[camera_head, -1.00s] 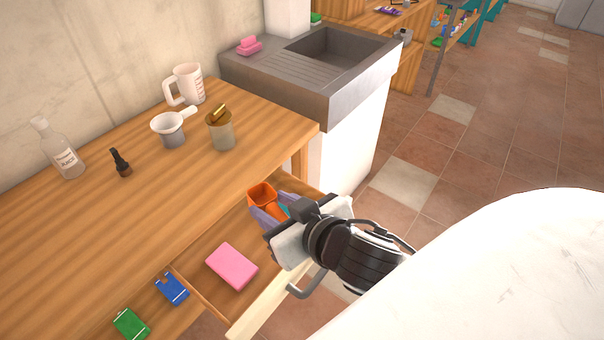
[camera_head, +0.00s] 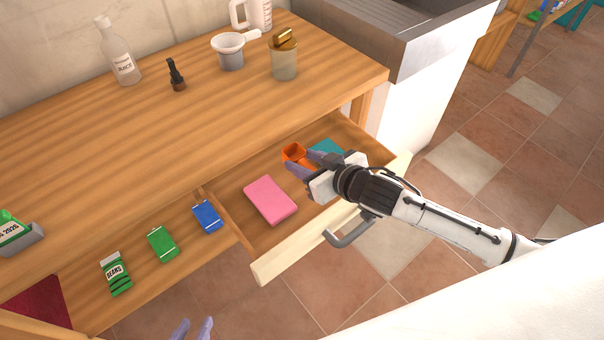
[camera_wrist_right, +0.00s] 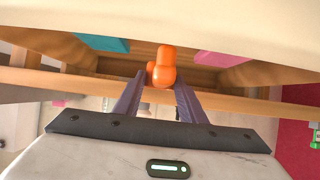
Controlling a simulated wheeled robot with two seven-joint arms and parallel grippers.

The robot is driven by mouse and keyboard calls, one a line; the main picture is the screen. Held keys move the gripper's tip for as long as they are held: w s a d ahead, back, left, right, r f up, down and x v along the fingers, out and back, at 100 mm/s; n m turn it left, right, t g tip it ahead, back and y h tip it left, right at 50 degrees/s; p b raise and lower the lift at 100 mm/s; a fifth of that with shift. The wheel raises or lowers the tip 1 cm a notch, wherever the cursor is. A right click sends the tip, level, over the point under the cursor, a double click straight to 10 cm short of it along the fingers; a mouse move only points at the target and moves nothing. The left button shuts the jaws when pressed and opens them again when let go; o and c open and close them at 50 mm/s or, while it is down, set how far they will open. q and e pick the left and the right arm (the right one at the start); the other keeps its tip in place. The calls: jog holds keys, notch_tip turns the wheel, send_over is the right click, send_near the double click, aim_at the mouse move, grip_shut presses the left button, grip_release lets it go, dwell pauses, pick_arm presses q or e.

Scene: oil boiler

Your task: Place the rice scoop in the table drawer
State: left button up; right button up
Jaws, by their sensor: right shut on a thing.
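The orange rice scoop (camera_head: 293,153) is at the open table drawer (camera_head: 268,234), near its back, with its cup showing past my fingers. My right gripper (camera_head: 297,165) is over the drawer, shut on the scoop. In the right wrist view the scoop (camera_wrist_right: 161,68) sits between the purple fingertips (camera_wrist_right: 158,80). I cannot tell whether the scoop touches the drawer floor. My left gripper (camera_head: 192,330) shows only its two purple fingertips at the bottom edge, apart with nothing visible between them.
The drawer also holds a pink box (camera_head: 270,200) and a teal item (camera_head: 326,149). A blue box (camera_head: 207,216), a green box (camera_head: 162,243) and a beans packet (camera_head: 116,272) lie on the shelf to the left. A bottle, pot and jar stand on the tabletop (camera_head: 120,135).

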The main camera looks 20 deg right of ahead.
jog(key=shift+f+b, duration=0.5)
jog(key=shift+f, duration=1.85)
jog(key=o, duration=1.1)
jog(key=shift+c, duration=0.2)
jog(key=shift+r, duration=0.1)
jog(key=shift+s+r, duration=0.15)
jog(key=p+v, duration=0.1)
jog(key=v, duration=1)
jog(key=shift+s+d+r+p, duration=0.2)
jog(key=shift+s+p, duration=0.1)
jog(key=shift+p, duration=0.05)
